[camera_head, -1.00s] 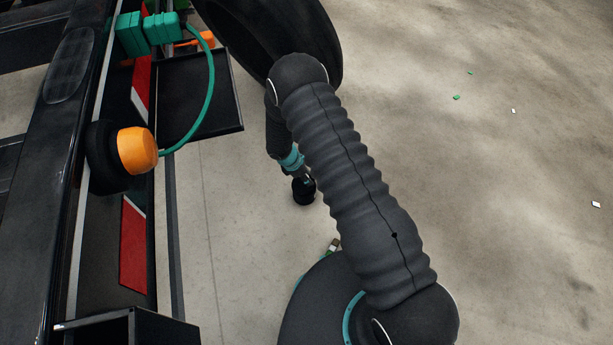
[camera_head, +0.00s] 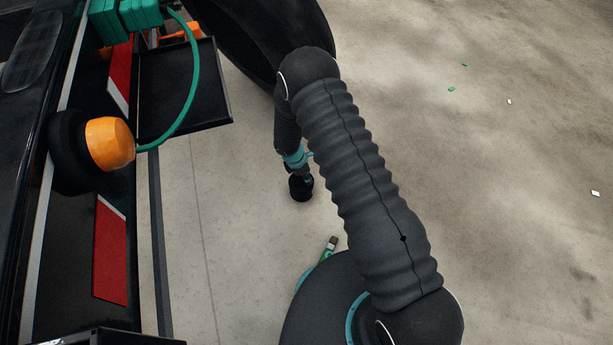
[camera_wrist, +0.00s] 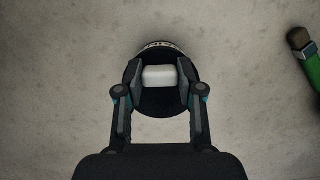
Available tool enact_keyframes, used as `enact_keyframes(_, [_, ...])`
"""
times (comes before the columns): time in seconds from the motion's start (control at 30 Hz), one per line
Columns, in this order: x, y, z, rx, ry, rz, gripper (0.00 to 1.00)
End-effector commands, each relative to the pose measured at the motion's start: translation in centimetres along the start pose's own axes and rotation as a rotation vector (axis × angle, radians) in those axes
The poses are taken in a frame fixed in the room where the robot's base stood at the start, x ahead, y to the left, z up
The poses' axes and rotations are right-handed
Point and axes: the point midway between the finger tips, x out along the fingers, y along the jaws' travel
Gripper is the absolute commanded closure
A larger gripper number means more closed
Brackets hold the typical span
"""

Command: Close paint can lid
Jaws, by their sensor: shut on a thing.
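My gripper (camera_wrist: 159,76) is shut on a pale block (camera_wrist: 159,77) that sits between its two fingers in the wrist view. Under and around the block is a dark round lid (camera_wrist: 158,106). A strip of white lettering shows at the far rim of the paint can (camera_wrist: 158,46), most of which is hidden under the lid and fingers. In the head view the dark can (camera_head: 301,190) shows small at the end of my arm, close above or on the floor; I cannot tell which. Whether the lid is seated on the can is not clear.
A brush-like tool with a green handle (camera_wrist: 312,67) lies on the floor to the right. The trailer's side, with a black tray (camera_head: 185,90), orange cap (camera_head: 110,143) and green hose (camera_head: 190,103), is on the left. Open concrete floor (camera_head: 500,230) lies right.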

Motion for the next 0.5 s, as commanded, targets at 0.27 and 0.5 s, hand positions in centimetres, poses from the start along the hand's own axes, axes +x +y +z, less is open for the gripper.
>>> enact_keyframes(0.27, [0.55,-0.52,0.16,-0.001,-0.003,-0.011,0.48])
enact_keyframes(0.5, [0.42,-0.36,0.15,0.000,-0.002,-0.008,0.38])
